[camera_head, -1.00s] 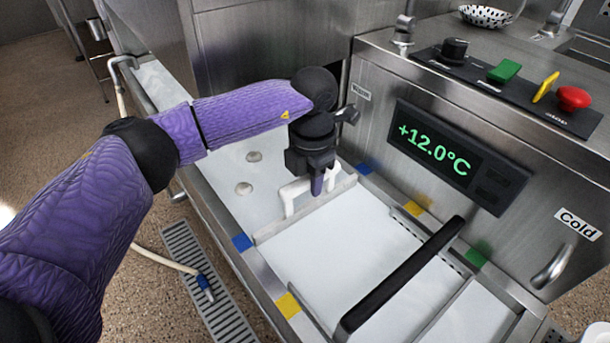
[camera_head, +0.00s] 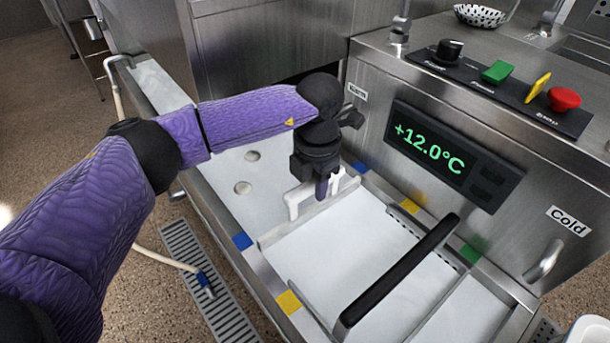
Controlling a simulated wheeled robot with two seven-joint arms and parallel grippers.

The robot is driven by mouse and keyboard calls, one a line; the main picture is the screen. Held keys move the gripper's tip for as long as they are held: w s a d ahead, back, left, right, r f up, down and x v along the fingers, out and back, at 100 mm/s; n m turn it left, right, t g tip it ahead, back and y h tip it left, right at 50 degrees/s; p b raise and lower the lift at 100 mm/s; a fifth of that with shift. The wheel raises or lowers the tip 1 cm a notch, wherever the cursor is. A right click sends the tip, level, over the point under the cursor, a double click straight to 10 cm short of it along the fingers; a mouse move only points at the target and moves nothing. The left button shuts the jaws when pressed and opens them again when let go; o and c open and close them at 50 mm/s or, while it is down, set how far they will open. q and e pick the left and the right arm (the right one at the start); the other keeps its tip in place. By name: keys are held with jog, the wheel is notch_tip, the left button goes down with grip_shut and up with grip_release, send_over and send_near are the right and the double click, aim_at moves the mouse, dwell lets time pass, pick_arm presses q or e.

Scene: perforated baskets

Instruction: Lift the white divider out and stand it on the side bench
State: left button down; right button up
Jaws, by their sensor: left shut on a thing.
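The white divider (camera_head: 308,217) stands across the long steel tank, between the two blue rim marks. Its white loop handle (camera_head: 293,203) sticks up from its top edge. My left gripper (camera_head: 322,188) points down at this handle and is shut on it. The jaws hide part of the handle, and the divider's lower edge cannot be made out. I cannot tell which surface is the side bench. My right gripper is not in view.
A black bar handle (camera_head: 400,275) crosses the tank nearer to me. Blue (camera_head: 242,240), yellow (camera_head: 289,302) and green (camera_head: 470,253) marks line the rim. A steel housing with a +12.0°C display (camera_head: 432,150) and knobs stands close on the right. A hose (camera_head: 165,258) lies left.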

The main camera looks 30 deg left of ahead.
pick_arm(q)
jog(key=shift+s+d+r+p, duration=0.1)
jog(key=shift+s+d+p, duration=0.1)
jog(key=shift+d+p, duration=0.3)
jog(key=shift+s+d+r+p, duration=0.15)
jog(key=shift+s+d+p, duration=0.1)
jog(key=shift+d, duration=0.4)
jog(key=shift+s+d+r+p, duration=0.15)
jog(key=shift+d+p, duration=0.25)
jog(key=shift+d, duration=0.2)
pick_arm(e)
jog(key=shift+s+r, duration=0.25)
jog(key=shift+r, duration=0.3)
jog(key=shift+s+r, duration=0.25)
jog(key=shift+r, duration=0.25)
pick_arm(q)
jog(key=shift+f, duration=0.1)
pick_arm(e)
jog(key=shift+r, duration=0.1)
pick_arm(q)
notch_tip(320, 180, up, 3)
jog(key=shift+f+p, duration=0.2)
jog(key=shift+p, duration=0.75)
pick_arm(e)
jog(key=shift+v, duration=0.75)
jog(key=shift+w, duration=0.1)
